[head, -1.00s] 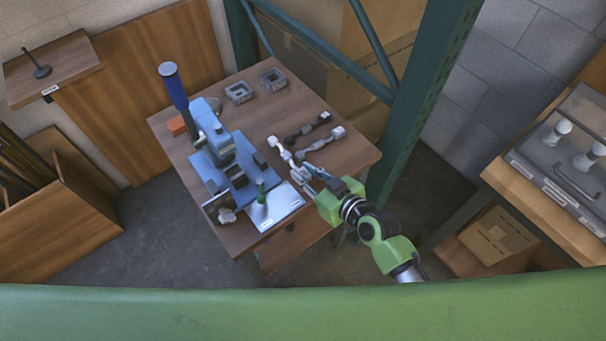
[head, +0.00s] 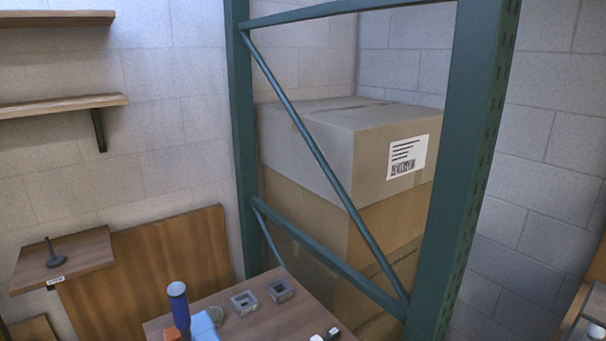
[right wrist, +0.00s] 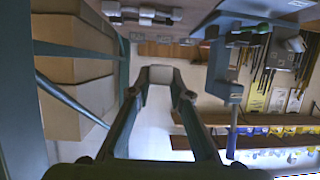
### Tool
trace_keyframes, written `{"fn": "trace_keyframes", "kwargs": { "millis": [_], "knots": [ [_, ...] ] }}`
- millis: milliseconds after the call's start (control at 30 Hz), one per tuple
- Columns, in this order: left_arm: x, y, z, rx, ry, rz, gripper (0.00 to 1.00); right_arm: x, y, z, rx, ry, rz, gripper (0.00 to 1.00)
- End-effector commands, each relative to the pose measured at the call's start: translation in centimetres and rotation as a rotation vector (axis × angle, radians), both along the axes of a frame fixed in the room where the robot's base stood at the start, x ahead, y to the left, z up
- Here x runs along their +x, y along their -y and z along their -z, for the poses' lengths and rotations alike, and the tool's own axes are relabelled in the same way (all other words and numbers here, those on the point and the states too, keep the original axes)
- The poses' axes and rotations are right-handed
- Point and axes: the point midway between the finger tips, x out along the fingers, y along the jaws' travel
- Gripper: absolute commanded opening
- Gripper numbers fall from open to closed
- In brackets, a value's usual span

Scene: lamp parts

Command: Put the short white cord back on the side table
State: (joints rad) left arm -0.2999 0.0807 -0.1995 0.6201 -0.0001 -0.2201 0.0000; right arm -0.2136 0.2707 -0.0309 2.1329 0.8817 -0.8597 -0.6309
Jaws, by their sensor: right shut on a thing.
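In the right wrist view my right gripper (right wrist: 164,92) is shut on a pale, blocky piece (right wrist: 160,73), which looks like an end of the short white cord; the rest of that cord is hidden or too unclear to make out. The side table (head: 265,326) shows only its far part at the bottom of the head view. Cord pieces (right wrist: 150,14) also show at the top of the right wrist view. My left gripper is in neither view.
Two grey square parts (head: 244,302) (head: 280,290) and a blue-handled tool (head: 178,300) stand on the table. A green rack post (head: 463,180) and stacked boxes (head: 350,150) rise behind it. A small shelf (head: 75,257) is at left.

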Motion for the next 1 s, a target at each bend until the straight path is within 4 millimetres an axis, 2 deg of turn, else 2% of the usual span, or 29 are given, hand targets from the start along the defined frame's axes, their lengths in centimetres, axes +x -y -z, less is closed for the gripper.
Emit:
{"fn": "trace_keyframes", "kwargs": {
  "millis": [33, 200, 400, 600, 1000],
  "knots": [
    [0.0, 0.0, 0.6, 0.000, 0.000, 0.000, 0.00, -0.6, 1.6, -0.9, -0.004, 0.006, -0.021, 0.00],
    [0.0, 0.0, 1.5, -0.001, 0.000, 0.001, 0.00, -3.6, 5.0, -4.7, -0.008, 0.006, -0.128, 0.00],
    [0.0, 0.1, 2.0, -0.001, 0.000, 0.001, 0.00, -6.8, 6.6, -8.0, -0.005, 0.002, -0.239, 0.00],
    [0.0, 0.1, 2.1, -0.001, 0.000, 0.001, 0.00, -8.1, 6.9, -9.0, -0.004, -0.003, -0.283, 0.00],
    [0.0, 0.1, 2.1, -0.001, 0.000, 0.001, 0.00, -8.1, 6.9, -9.1, -0.002, -0.004, -0.284, 0.00]
  ]
}}
